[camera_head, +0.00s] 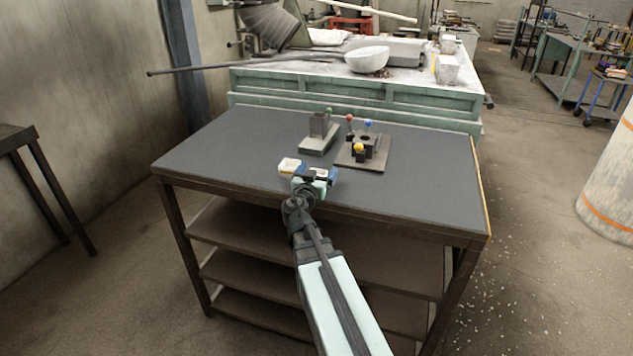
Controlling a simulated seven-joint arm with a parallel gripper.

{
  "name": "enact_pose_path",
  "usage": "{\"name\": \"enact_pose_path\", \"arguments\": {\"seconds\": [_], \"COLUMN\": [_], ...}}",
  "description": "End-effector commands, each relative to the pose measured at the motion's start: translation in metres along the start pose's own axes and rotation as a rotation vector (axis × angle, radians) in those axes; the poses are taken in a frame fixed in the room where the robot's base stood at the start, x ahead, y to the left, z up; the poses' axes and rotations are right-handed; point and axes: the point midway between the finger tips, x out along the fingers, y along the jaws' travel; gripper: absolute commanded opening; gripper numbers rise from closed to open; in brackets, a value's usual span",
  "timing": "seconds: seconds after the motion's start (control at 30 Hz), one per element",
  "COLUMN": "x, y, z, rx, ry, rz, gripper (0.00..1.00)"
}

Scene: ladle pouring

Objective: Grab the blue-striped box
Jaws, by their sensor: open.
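My gripper (311,172) is open over the front of the table, just right of this box. The wrist hides part of the gripper, and I cannot tell whether a finger touches the box.
Behind stand a grey block on a pale base (316,143) and a dark block on a brown plate (373,163), with red, blue and yellow balls around it. The table top (430,185) is clear at left and right. A green bench (350,92) stands behind.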

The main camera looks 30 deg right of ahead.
Motion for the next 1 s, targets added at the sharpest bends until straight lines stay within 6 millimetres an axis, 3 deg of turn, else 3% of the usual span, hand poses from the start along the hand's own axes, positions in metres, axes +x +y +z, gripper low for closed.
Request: {"name": "enact_pose_path", "arguments": {"seconds": [0.3,0.9,1.0], "x": [0.0056,0.0055,0.0055], "y": [0.0005,0.0004,0.0004], "z": [-0.0001,0.0000,-0.0001], "rx": [0.000,0.000,0.000], "ry": [0.000,0.000,0.000], "rz": [0.000,0.000,0.000], "gripper": [0.94,0.36,0.35]}}
